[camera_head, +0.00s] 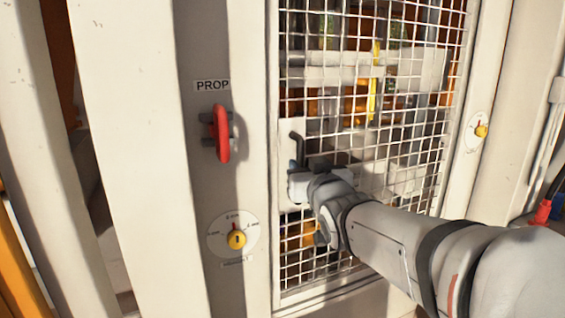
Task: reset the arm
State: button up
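My arm reaches in from the lower right toward a white wire-mesh guard (400,165) in a pale frame. My gripper (298,172) is at the left edge of the mesh, just below a dark bent handle (298,148) on a pale plate. The fingers are small, dark and partly hidden by the wrist. I cannot tell whether they touch the handle or whether they are open or shut.
Left of the mesh, a grey post carries a red handle (221,134) under a "PROP" label (212,85) and a dial with a yellow knob (236,239). Another yellow knob (481,131) is on the right post. Orange and yellow machinery shows behind the mesh.

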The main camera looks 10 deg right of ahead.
jog(key=shift+s+d, duration=0.1)
jog(key=shift+s, duration=0.6)
jog(key=s+d+f+g+h+p, duration=0.1)
jog(key=s+f+g+p, duration=0.3)
jog(key=s+f+g, duration=0.3)
jog(key=s+d+f+m+g+p, duration=0.1)
jog(key=s+f+g+p, duration=0.3)
jog(key=s+f+g, duration=0.4)
jog(key=s, duration=0.7)
jog(key=shift+d+f+h+p, duration=0.3)
jog(key=shift+d+h, duration=0.1)
jog(key=shift+c, duration=0.5)
